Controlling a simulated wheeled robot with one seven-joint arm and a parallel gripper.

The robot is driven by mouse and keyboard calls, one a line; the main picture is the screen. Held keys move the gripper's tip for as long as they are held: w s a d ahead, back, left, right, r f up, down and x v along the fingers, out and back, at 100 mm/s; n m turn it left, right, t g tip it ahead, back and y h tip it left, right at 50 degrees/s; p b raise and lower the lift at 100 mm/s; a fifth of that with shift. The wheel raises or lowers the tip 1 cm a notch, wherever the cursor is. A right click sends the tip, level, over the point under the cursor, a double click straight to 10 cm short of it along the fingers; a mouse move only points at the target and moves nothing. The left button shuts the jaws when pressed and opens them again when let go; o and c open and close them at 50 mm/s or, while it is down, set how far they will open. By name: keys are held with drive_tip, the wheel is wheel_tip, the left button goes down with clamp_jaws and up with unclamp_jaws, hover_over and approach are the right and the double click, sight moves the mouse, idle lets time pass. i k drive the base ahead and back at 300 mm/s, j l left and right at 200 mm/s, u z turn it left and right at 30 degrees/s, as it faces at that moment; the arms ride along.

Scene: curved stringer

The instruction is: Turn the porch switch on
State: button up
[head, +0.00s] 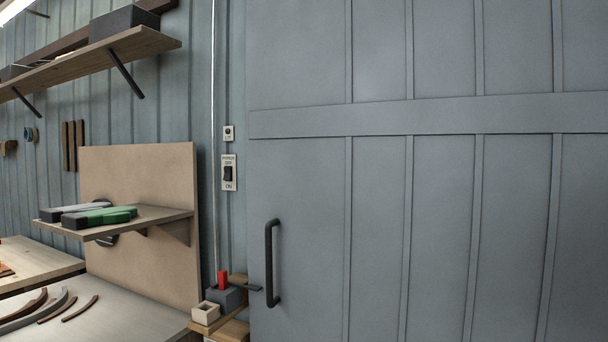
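The porch switch (228,174) is a dark rocker on a pale plate on the blue-grey wall, just left of the large grey door. The plate has small lettering, with what reads as OFF above the rocker and ON below it. I cannot tell which way the rocker is tipped. A smaller pale plate (229,133) with a dark round spot sits above it. My gripper is not in view.
The grey door (400,210) has a black vertical handle (271,263). Below the switch, a small ledge (206,326) holds a grey block with a red piece (222,279) and a pale hollow block (205,312). A shelf (150,218) with green-and-black tools juts out left.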

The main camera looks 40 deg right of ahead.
sight(227, 170)
drive_tip(key=z, duration=0.25)
drive_tip(key=i+l+u, duration=0.15)
drive_tip(key=i+u, duration=0.2)
drive_tip(key=i, duration=0.3)
drive_tip(key=i+l+u, duration=0.4)
drive_tip(key=i, duration=0.25)
drive_tip(key=i+l+u, duration=0.35)
drive_tip(key=i, duration=0.25)
drive_tip(key=l, duration=0.1)
